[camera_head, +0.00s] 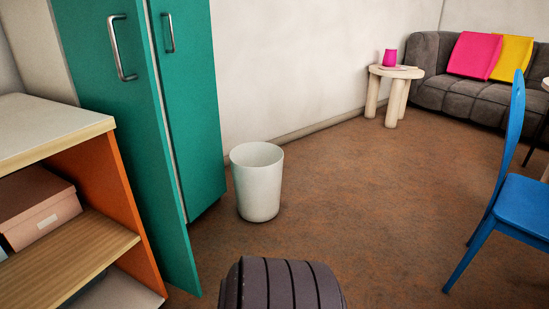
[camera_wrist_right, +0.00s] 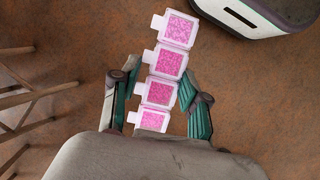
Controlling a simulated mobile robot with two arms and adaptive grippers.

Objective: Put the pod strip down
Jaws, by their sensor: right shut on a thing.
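The pod strip (camera_wrist_right: 172,62) shows in the right wrist view as a row of several white square pods filled with pink beads, each with a small side tab. My right gripper (camera_wrist_right: 160,78) is shut on the pod strip, with one green finger on each side of it. The strip's far end sticks out beyond the fingertips, above the brown floor. The strip's near end meets the edge of the gripper body in the picture. Neither the strip nor my left gripper shows in the head view.
In the head view, a white bin (camera_head: 257,181) stands by a green cabinet (camera_head: 186,95), whose door is open. An orange-sided shelf (camera_head: 124,185) holds boxes. A round side table (camera_head: 397,72), sofa (camera_head: 440,88) and blue chair (camera_head: 520,207) are right. Open floor (camera_head: 380,200) lies between.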

